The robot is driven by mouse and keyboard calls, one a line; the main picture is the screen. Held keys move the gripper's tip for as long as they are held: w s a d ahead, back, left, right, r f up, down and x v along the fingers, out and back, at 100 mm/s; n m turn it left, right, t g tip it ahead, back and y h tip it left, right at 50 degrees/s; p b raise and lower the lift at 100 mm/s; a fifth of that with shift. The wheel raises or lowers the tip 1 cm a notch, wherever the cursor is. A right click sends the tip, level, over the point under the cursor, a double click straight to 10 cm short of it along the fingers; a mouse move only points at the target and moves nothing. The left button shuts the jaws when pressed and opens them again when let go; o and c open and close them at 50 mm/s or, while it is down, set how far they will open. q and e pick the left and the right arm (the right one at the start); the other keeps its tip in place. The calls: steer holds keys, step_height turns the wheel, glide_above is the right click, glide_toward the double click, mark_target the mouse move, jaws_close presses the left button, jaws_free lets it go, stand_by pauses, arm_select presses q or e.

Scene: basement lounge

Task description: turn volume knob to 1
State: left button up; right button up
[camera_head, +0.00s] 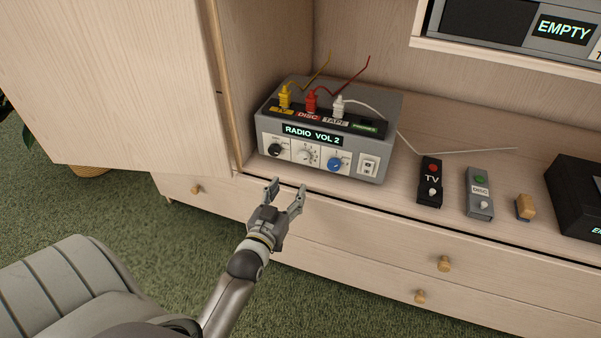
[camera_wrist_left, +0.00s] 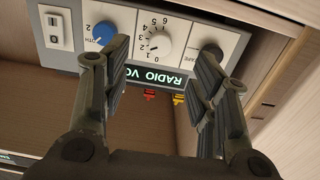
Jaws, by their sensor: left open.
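The grey radio box (camera_head: 330,125) stands on the cabinet shelf, its display (camera_head: 313,134) reading "RADIO VOL 2". Its front has a black knob (camera_head: 275,150), a white knob (camera_head: 306,155) with a numbered dial, and a blue knob (camera_head: 334,164). The left wrist view shows the front upside down, with the white knob (camera_wrist_left: 158,43) framed between the fingers, the blue knob (camera_wrist_left: 103,33) to the left and the black knob (camera_wrist_left: 211,52) to the right, partly behind a finger. My left gripper (camera_head: 286,187) is open and empty, in front of and below the white knob, apart from it.
A white switch (camera_head: 368,166) is on the radio's right end. Yellow (camera_head: 285,97), red (camera_head: 311,101) and white (camera_head: 338,107) plugs stand on top. A TV remote (camera_head: 430,182), a DISC remote (camera_head: 479,192) and a wooden block (camera_head: 525,207) lie right. An open door (camera_head: 120,80) stands left.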

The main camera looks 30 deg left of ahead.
mark_target(302, 160)
arm_select(q)
steer(key=x, duration=0.2)
steer(key=b+x, duration=0.1)
steer(key=x, duration=0.2)
steer(key=r+x, duration=0.1)
steer(key=x, duration=0.1)
steer(key=shift+w+a+b, duration=0.25)
steer(key=shift+w+b, duration=0.05)
steer(key=shift+b, duration=0.05)
steer(key=shift+x, duration=1)
steer(key=shift+w+a+b, duration=0.15)
steer(key=shift+w+b, duration=0.15)
steer(key=shift+w, duration=0.25)
arm_select(e)
steer(key=shift+w+a+f+t, duration=0.2)
steer(key=shift+w+t, duration=0.15)
steer(key=shift+w, duration=0.25)
steer(key=shift+w+a+f+t, duration=0.15)
steer(key=shift+w+t, duration=0.2)
steer(key=shift+w, duration=0.25)
